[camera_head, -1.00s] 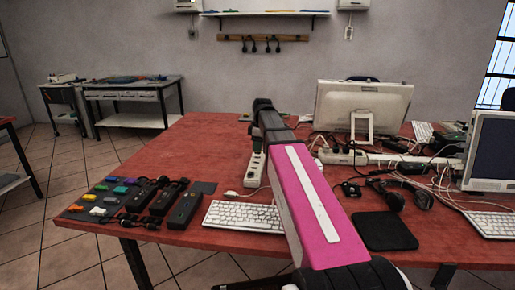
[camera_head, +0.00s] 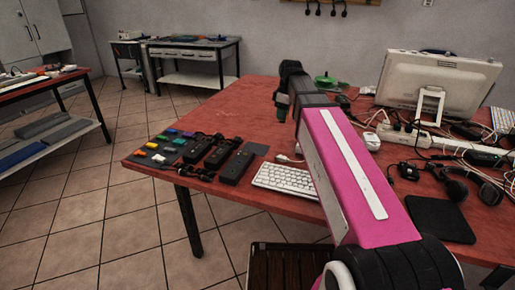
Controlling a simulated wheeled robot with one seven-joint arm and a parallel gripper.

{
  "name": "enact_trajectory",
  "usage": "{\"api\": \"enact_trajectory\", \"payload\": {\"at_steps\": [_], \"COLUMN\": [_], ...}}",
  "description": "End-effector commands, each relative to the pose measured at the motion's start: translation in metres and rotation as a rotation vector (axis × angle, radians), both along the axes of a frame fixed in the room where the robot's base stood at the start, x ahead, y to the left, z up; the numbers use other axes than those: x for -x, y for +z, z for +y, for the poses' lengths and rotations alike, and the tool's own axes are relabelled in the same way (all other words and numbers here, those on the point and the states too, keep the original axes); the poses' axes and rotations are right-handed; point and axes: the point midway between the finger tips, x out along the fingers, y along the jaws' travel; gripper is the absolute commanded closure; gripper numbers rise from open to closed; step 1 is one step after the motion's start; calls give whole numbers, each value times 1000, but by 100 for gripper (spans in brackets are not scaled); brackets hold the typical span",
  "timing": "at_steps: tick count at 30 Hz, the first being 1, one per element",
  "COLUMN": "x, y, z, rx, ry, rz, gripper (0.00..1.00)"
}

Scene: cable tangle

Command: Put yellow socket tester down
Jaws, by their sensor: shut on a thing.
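My gripper (camera_head: 284,98) is at the end of my pink arm, over the left back part of the red table (camera_head: 225,105), seen from behind. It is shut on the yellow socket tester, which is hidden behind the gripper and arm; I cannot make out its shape. A dark mat (camera_head: 175,159) lies at the table's left front corner with several small coloured blocks (camera_head: 171,141) on it. I cannot tell how high the gripper is above the table.
Black adapters (camera_head: 220,154) and a white keyboard (camera_head: 285,178) lie right of the mat. A monitor (camera_head: 440,82), a power strip (camera_head: 405,133), headphones (camera_head: 470,185) and tangled cables crowd the right side. The table surface left of my gripper is mostly clear.

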Motion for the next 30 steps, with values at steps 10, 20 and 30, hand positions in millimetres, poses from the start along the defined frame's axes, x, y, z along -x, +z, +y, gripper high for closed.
{"api": "enact_trajectory", "payload": {"at_steps": [10, 20, 30], "x": [78, 147, 163], "y": [17, 29, 27], "z": [93, 153, 167], "rx": [-1, -5, -5], "ry": [5, 2, -3], "rz": [-2, -2, 0], "gripper": [100, 100, 100]}}
